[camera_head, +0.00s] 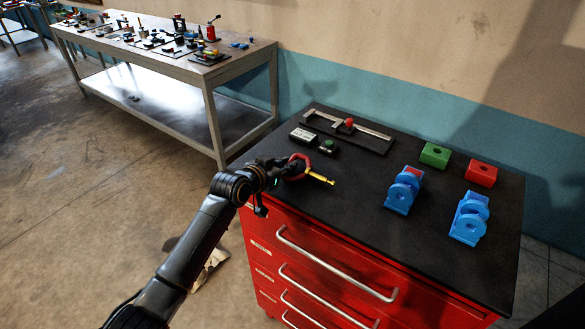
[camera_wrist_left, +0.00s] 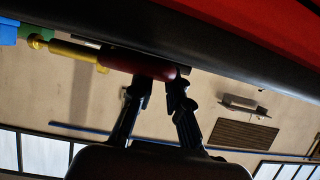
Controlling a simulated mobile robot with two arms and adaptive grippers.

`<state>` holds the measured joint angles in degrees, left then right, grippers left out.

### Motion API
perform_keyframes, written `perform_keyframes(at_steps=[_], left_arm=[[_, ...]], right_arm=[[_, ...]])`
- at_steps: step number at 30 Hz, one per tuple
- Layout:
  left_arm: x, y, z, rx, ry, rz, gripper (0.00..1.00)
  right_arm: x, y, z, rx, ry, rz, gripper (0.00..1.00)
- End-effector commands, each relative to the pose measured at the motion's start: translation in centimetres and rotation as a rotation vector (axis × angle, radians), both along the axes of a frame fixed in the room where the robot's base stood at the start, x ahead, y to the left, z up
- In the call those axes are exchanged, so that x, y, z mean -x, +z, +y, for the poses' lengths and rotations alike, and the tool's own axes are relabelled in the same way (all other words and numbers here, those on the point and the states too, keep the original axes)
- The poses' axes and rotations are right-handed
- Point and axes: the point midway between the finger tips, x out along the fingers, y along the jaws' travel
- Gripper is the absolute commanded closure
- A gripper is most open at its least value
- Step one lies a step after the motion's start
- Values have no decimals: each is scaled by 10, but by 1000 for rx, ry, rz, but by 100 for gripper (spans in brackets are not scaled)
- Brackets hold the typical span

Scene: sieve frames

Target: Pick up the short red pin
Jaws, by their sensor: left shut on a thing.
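My left gripper (camera_head: 290,169) is over the near left part of the black cabinet top. It is shut on a pin-like piece with a thick red body and a thinner yellow shaft (camera_head: 320,178). The shaft points right, away from the fingers. In the left wrist view the red body (camera_wrist_left: 138,64) lies across the fingertips of my left gripper (camera_wrist_left: 160,84), and the yellow shaft (camera_wrist_left: 72,52) extends left to a small knob. I cannot tell whether the piece still touches the cabinet top. My right gripper is not in view.
On the black top (camera_head: 345,207) stand two blue brackets (camera_head: 400,194) (camera_head: 468,221), a green block (camera_head: 435,155) and a red block (camera_head: 481,174), each with a hole. A rail fixture (camera_head: 372,139) lies behind. Two small boxes (camera_head: 302,135) (camera_head: 328,147) are close behind my gripper.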

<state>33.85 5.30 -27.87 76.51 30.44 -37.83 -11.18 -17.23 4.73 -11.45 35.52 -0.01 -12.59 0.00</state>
Motion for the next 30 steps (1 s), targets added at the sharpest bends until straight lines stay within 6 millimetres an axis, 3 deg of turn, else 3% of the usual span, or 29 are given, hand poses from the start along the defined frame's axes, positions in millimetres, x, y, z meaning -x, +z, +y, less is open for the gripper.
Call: perform_keyframes(at_steps=[6, 14, 21, 30], left_arm=[[-1, 28, 0, 4, 0, -14, 100], [38, 87, 33, 2, 0, -15, 100], [81, 111, 69, 1, 3, -9, 100], [106, 127, 88, 2, 1, -4, 100]], right_arm=[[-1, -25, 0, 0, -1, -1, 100], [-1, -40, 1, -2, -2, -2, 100], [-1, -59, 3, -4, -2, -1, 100], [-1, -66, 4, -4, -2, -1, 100]])
